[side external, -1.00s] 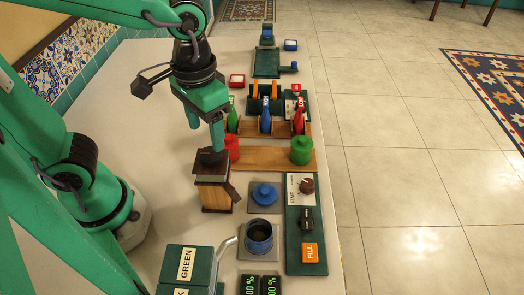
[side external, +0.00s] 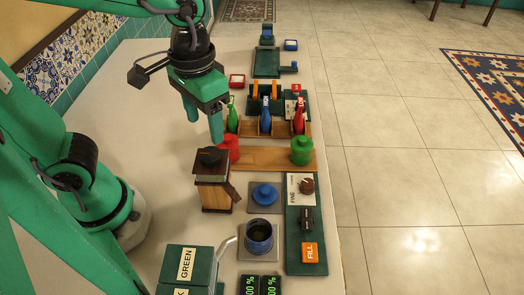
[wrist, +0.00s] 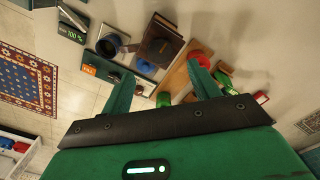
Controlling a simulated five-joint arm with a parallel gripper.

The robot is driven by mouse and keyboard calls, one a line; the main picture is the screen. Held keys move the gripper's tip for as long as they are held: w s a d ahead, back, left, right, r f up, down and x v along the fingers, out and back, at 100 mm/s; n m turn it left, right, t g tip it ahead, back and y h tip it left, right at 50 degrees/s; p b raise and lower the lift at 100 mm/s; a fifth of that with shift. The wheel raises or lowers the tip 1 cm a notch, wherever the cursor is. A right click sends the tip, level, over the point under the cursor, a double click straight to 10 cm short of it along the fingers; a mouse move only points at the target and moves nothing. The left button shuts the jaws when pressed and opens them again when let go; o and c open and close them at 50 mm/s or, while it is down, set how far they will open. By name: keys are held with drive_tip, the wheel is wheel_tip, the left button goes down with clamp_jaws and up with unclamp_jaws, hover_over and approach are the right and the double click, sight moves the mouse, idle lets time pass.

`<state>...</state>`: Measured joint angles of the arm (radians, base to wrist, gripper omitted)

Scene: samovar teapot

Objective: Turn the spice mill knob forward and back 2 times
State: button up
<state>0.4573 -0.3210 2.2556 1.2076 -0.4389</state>
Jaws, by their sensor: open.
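The mill also shows beyond my fingers in the wrist view (wrist: 160,42). My gripper (side external: 203,124) is above and slightly behind the knob in the side view, apart from it. Its two green fingers are spread and empty, as the wrist view also shows (wrist: 163,66).
A wooden board with a red canister (side external: 229,146) and a green canister (side external: 301,150) lies behind the mill.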

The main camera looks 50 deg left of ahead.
sight(210, 153)
drive_tip(key=shift+f, duration=3.7)
drive_tip(key=shift+c, duration=0.4)
drive_tip(key=c, duration=0.9)
